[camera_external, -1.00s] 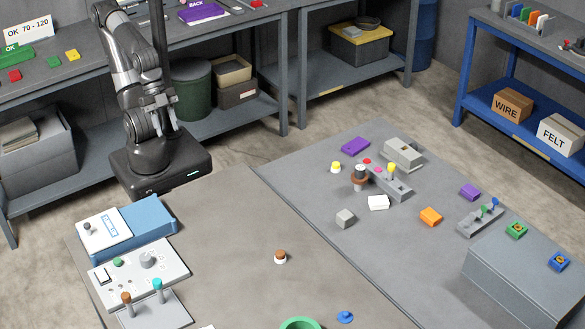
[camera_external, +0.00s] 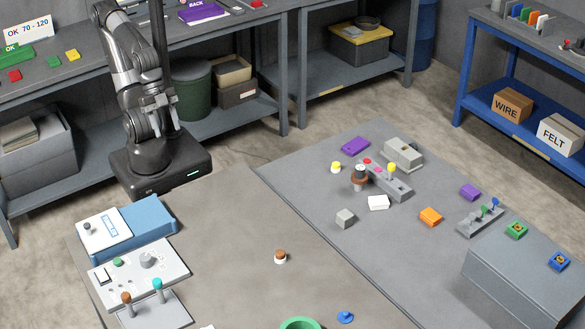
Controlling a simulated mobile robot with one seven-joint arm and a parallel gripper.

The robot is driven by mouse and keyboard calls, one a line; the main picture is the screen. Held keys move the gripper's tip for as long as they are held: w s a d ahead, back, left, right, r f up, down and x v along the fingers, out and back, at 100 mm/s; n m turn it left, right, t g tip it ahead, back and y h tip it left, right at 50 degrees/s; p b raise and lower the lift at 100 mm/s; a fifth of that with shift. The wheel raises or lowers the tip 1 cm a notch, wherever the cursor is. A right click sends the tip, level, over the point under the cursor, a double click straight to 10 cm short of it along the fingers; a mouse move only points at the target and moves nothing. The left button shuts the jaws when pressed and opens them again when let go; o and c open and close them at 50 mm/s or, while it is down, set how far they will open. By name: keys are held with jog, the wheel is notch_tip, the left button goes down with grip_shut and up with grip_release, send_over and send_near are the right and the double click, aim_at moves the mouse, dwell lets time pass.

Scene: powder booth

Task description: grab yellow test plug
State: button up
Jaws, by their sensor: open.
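A small yellow plug with a white base (camera_external: 336,167) stands upright on the grey mat, near the mat's left edge. A second yellow-topped piece (camera_external: 392,168) stands at a grey holder (camera_external: 398,190) on the same mat. I cannot tell from the picture which of the two is the test plug. My gripper (camera_external: 162,104) is open and empty, hanging close in front of my column. It is well to the left of both yellow pieces and touches neither.
Near the yellow plug are a purple block (camera_external: 355,145), a grey box (camera_external: 403,154) and a dark and brown cylinder (camera_external: 360,177). A brown-topped white plug (camera_external: 280,257) stands on the nearer surface. The floor between my base and the mat (camera_external: 310,190) is clear.

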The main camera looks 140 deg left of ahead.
jog(key=w+a+r+g, duration=0.1)
jog(key=w+a+r, duration=0.1)
jog(key=w+a, duration=0.7)
jog(key=n+g, duration=0.2)
send_over(335, 163)
jog(key=shift+y, duration=0.3)
jog(key=f, duration=2)
jog(key=shift+s+d+f, duration=0.15)
jog(key=shift+s+f, duration=0.2)
jog(key=shift+s, duration=0.05)
jog(key=shift+t, duration=0.3)
jog(key=x, duration=0.5)
jog(key=shift+s+f, duration=0.1)
jog(key=shift+s, duration=0.2)
